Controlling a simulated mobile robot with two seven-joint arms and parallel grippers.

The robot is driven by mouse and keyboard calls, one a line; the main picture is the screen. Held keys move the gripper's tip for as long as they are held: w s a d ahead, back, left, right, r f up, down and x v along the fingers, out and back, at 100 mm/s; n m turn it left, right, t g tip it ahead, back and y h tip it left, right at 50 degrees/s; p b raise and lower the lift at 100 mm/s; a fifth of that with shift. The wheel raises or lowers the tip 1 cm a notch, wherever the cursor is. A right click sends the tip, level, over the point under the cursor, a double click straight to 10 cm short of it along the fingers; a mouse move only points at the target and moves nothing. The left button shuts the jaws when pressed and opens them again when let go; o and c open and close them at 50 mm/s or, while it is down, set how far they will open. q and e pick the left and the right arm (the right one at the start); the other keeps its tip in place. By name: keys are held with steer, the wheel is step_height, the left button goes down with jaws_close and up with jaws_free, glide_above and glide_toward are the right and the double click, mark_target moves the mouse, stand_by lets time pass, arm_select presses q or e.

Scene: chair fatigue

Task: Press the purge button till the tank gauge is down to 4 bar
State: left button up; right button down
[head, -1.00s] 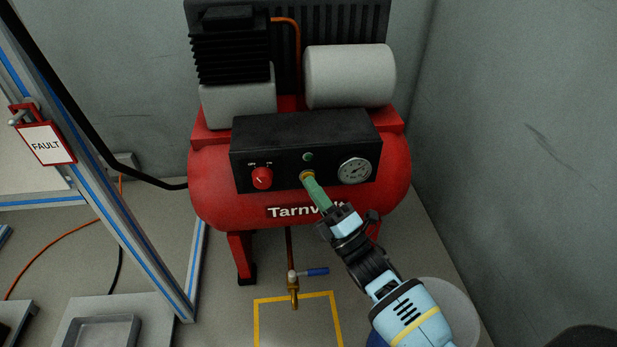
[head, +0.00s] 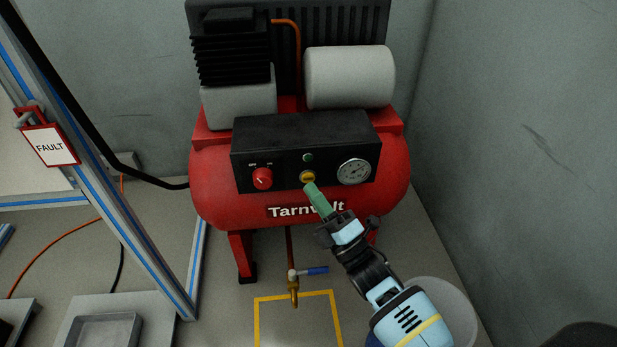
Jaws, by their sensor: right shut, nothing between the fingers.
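The red Tarnvolt compressor has a black control panel (head: 275,159) on its front. The purge button (head: 308,176) is a yellow round button low in the middle of the panel, now mostly visible. My right gripper (head: 311,187) is shut and empty, its green fingers pointing up at the button. The fingertips sit just below and in front of the button and appear apart from it. The tank gauge (head: 354,171) is a white dial at the panel's right end. Its needle is too small to read surely. My left gripper is not in view.
A red rotary switch (head: 262,178) is left of the button, and a small green button or lamp (head: 308,157) is above it. A blue-handled drain valve (head: 316,270) hangs below the tank (head: 210,190). A FAULT sign (head: 50,146) hangs on the frame at left.

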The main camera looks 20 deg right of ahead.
steer(key=shift+s, duration=0.1)
steer(key=s+p, duration=0.1)
steer(key=s, duration=0.1)
steer(key=s+a+p, duration=0.1)
steer(key=s, duration=0.1)
steer(key=shift+s+a, duration=0.15)
steer(key=shift+s, duration=0.15)
stand_by(0.4)
